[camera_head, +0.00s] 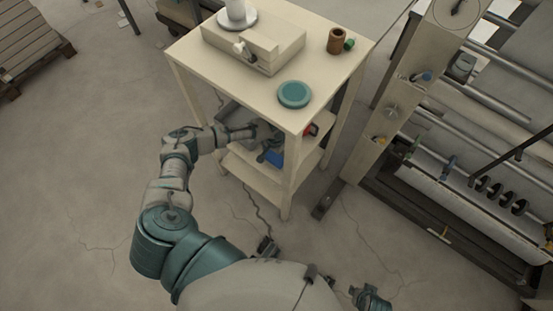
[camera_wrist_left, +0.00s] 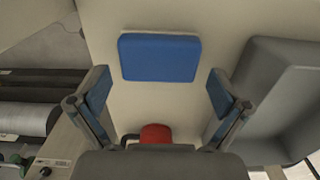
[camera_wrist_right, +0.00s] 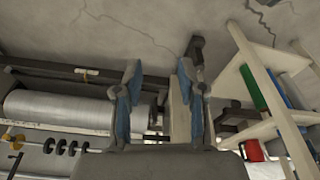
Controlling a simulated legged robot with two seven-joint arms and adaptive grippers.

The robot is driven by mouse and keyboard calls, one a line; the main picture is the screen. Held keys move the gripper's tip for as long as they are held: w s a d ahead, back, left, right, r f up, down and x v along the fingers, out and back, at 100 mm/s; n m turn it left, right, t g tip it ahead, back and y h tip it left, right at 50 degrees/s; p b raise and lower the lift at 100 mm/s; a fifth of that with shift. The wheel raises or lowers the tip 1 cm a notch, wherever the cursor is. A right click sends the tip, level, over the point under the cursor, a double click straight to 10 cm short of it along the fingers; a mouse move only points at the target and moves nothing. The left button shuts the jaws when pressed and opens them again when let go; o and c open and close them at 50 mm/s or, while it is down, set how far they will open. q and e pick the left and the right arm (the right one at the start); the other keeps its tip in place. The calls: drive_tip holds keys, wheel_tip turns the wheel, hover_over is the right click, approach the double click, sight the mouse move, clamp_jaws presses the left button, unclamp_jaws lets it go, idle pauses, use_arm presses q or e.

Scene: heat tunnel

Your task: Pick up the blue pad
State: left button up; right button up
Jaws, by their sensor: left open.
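The blue pad (camera_wrist_left: 159,58) is a flat rounded rectangle lying on a cream shelf (camera_wrist_left: 150,105) in the left wrist view. In the head view the pad (camera_head: 274,157) is a small blue patch on a lower shelf of the cream stand, partly covered by my left gripper. My left gripper (camera_wrist_left: 158,92) is open, its two fingers on either side of the view with the pad between and beyond them, apart from it. In the head view this gripper (camera_head: 268,148) reaches under the stand's top. My right gripper (camera_wrist_right: 158,70) looks open and empty, away from the pad.
A grey bin (camera_wrist_left: 285,90) stands right of the pad, near a finger. A red object (camera_wrist_left: 156,133) is below the pad. The stand's top (camera_head: 230,75) carries a teal disc (camera_head: 294,94) and a brown cup (camera_head: 335,41). A roller machine (camera_head: 470,150) stands at right.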

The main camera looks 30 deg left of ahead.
sight(276, 159)
use_arm(q)
wheel_tip(276, 159, down, 3)
drive_tip(key=shift+r+b, duration=0.15)
drive_tip(key=shift+b, duration=0.15)
drive_tip(key=c, duration=0.8)
use_arm(e)
drive_tip(key=shift+v, duration=1.25)
